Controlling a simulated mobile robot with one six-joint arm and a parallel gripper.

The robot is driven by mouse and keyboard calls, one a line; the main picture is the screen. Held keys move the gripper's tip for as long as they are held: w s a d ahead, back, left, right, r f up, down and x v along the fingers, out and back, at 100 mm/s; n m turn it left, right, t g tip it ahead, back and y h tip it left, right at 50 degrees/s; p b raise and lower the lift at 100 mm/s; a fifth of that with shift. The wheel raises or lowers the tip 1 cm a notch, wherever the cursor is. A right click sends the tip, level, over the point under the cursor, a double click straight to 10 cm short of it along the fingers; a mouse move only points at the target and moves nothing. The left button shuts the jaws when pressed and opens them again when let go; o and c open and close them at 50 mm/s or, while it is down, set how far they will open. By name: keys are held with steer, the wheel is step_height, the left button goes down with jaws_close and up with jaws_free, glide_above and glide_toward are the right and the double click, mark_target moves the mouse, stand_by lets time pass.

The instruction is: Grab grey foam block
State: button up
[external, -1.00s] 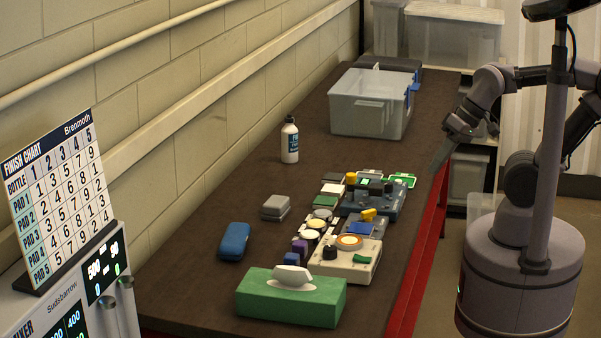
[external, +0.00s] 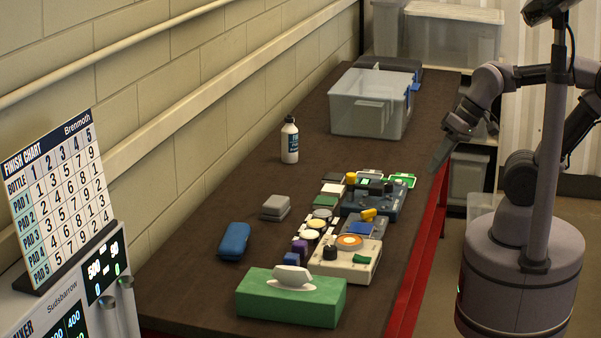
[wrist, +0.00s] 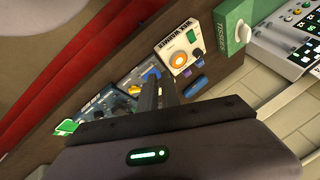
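The grey foam block (external: 275,207) lies on the dark bench, left of the cluster of devices and above the blue case in the external view. It looks like a small stack with a lighter top. I cannot make it out in the wrist view. My gripper (external: 440,152) hangs over the bench's right edge, well to the right of the block and apart from it. In the wrist view its two dark fingers (wrist: 159,92) are close together with nothing seen between them.
A blue case (external: 234,241), a green tissue box (external: 290,301) and a white bottle (external: 289,141) stand around the block. Devices with knobs and pads, including one with an orange disc (external: 349,241), lie to its right. A clear bin (external: 368,104) stands at the far end.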

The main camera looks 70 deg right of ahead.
steer(key=o, duration=1.9)
steer(key=w+d+r+p, duration=0.1)
steer(key=w+r+p, duration=0.1)
steer(key=w+r, duration=0.3)
steer(key=n+g+h+p, duration=0.1)
steer(key=n+h+p, duration=0.1)
steer(key=n+p, duration=0.25)
glide_above(284, 202)
steer(key=s, duration=0.6)
step_height(284, 202, down, 10)
steer(key=shift+m, duration=0.35)
steer(key=b+x, duration=0.3)
steer(key=x, duration=0.9)
steer(key=shift+f, duration=0.25)
steer(key=x, duration=0.2)
steer(key=b+x, duration=0.2)
steer(key=x, duration=0.1)
steer(key=shift+s+d+f, duration=0.15)
steer(key=shift+s+f, duration=0.05)
steer(key=shift+f, duration=0.3)
steer(key=shift+r, duration=0.2)
steer(key=c, duration=1.4)
